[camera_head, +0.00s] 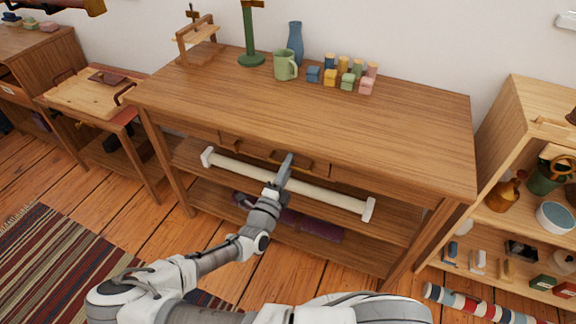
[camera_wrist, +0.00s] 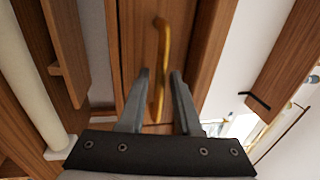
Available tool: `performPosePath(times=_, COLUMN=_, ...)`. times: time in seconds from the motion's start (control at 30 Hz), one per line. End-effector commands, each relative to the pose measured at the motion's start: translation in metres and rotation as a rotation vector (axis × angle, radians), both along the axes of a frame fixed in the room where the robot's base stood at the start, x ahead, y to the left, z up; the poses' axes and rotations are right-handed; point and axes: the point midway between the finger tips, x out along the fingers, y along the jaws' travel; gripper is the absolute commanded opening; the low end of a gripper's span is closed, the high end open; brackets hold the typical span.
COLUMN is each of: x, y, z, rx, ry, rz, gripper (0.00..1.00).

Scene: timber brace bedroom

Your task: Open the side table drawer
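The wooden side table (camera_head: 300,110) stands against the wall in the head view. Its drawer (camera_head: 232,143) sits under the tabletop and looks shut there. The drawer's brass handle (camera_head: 275,157) is partly covered by my gripper (camera_head: 288,159). In the wrist view, the curved brass handle (camera_wrist: 162,40) stands out from the wooden drawer front (camera_wrist: 137,35). My gripper (camera_wrist: 160,74) is open, with one grey finger on each side of the handle's lower part. The fingers look apart from the handle; whether either touches it is hard to tell.
A long white bar (camera_head: 320,190) lies on the table's upper shelf, just below my gripper. Blocks, a green mug (camera_head: 286,65) and a blue vase (camera_head: 295,42) stand on the tabletop. A shelf unit (camera_head: 500,130) is at right, a striped rug (camera_head: 60,260) at left.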

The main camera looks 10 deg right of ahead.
Motion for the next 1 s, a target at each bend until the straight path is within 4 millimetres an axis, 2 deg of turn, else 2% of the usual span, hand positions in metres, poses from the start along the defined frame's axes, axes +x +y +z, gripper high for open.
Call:
performPosePath(times=0.03, x=-0.0001, y=0.0000, z=-0.0001, rx=0.000, ry=0.000, rz=0.000, gripper=0.21)
performPosePath(times=0.13, x=-0.0001, y=0.0001, z=-0.0001, rx=0.000, ry=0.000, rz=0.000, gripper=0.03)
performPosePath(times=0.17, x=-0.0001, y=0.0001, z=-0.0001, rx=0.000, ry=0.000, rz=0.000, gripper=0.00)
performPosePath(times=1.0, x=-0.0003, y=0.0001, z=-0.0002, rx=0.000, ry=0.000, rz=0.000, gripper=0.00)
